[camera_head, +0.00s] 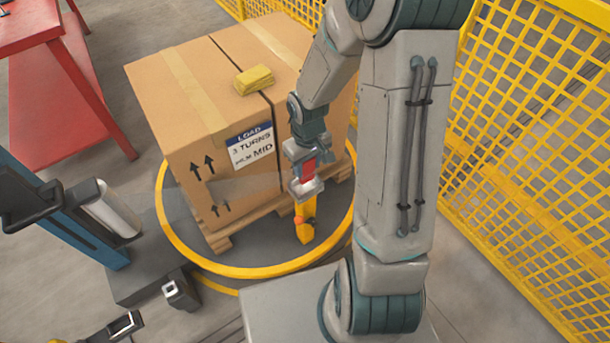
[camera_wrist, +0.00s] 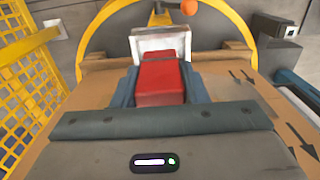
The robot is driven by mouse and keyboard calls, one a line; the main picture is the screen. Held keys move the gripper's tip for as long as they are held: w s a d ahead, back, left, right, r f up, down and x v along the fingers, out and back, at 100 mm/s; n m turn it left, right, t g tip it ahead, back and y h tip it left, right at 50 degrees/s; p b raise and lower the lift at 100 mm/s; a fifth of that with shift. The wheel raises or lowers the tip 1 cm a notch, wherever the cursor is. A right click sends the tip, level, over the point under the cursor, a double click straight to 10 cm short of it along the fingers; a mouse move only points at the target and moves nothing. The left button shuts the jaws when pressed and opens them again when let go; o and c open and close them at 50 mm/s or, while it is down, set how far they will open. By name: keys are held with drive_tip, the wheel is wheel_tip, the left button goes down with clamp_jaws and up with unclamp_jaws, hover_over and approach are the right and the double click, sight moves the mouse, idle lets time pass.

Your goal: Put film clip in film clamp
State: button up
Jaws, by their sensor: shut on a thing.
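My gripper (camera_head: 306,181) is shut on a red block with a pale frame-like end, which I take for the film clip (camera_head: 309,168). In the wrist view the red clip (camera_wrist: 160,82) sits between the two dark fingers (camera_wrist: 160,70), its pale end pointing away from me. A yellow upright post with an orange knob, which may be the film clamp (camera_head: 306,228), stands just below the gripper at the ring's inner side. Its knob (camera_wrist: 189,7) shows at the top of the wrist view, beyond the clip. Whether clip and post touch cannot be told.
A large strapped carton (camera_head: 185,120) on a wooden pallet (camera_head: 219,243) stands close behind my gripper. A yellow ring (camera_head: 245,271) surrounds it. A blue mast (camera_head: 75,220) with a white roll (camera_head: 115,208) is at left. Yellow mesh fencing (camera_head: 530,120) bounds the right.

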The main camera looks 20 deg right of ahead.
sight(305, 174)
drive_tip(key=shift+w+a+f, duration=0.2)
drive_tip(key=shift+f, duration=0.25)
drive_tip(key=shift+f+b, duration=0.6)
drive_tip(key=shift+f, duration=1.1)
drive_tip(key=shift+f, duration=0.15)
drive_tip(key=o, duration=1)
drive_tip(key=shift+c, duration=0.2)
